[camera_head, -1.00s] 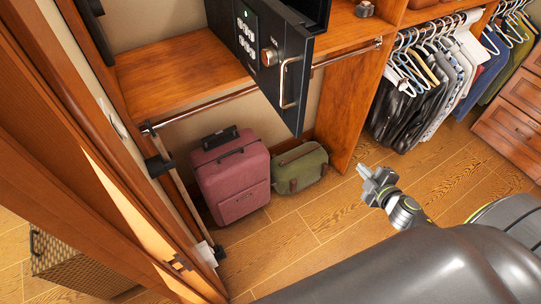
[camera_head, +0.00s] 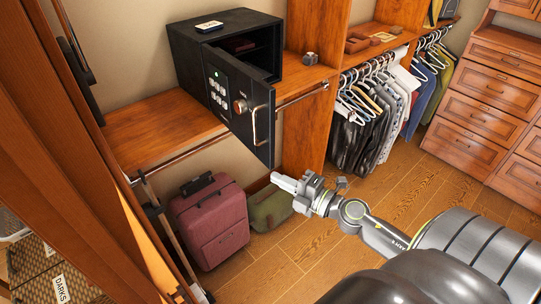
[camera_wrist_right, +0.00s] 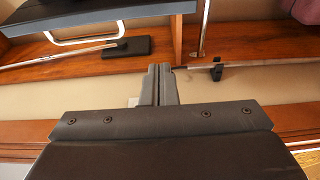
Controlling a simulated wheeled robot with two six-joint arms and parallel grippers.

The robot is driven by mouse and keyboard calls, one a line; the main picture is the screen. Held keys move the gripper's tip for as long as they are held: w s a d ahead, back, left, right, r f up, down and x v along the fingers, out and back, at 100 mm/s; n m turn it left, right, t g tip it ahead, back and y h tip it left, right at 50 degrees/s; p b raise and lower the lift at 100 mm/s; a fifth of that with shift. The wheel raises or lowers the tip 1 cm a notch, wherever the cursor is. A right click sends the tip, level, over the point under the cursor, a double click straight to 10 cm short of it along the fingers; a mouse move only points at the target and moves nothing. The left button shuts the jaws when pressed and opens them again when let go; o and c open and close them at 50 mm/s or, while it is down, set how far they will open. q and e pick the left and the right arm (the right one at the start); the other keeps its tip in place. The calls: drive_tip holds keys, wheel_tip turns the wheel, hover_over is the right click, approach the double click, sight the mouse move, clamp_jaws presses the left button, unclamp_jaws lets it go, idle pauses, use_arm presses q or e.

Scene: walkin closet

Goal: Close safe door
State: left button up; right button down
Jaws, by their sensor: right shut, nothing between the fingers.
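The black safe (camera_head: 262,28) stands on a wooden shelf in the head view. Its door (camera_head: 238,100) is swung open toward me, with a keypad, a round knob and a bar handle (camera_head: 256,126) on its face. My right gripper (camera_head: 279,181) is shut and empty, just below and to the right of the door's lower corner, apart from it. In the right wrist view its closed fingers (camera_wrist_right: 160,84) show in the middle, and a dark panel with a bar handle (camera_wrist_right: 85,32), apparently the door, is at the upper left. My left gripper is not in view.
A red suitcase (camera_head: 210,222) and a green bag (camera_head: 268,208) are on the floor under the shelf. A metal rail (camera_head: 300,95) runs along the shelf front. Hanging clothes (camera_head: 370,120) and drawers (camera_head: 485,115) are at the right. Wooden floor (camera_head: 425,195) is clear there.

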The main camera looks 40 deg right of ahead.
sight(271, 163)
drive_tip(key=w, duration=0.3)
drive_tip(key=w+p, duration=0.1)
drive_tip(key=w, duration=0.2)
drive_tip(key=shift+w+d+f, duration=0.15)
drive_tip(key=shift+w, duration=0.25)
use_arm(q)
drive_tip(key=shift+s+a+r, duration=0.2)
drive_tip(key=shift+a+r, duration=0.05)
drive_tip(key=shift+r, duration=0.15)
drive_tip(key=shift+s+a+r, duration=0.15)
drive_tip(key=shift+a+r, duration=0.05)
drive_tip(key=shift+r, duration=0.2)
use_arm(e)
drive_tip(key=shift+s+d, duration=0.1)
drive_tip(key=shift+d, duration=0.6)
drive_tip(key=shift+r, duration=0.2)
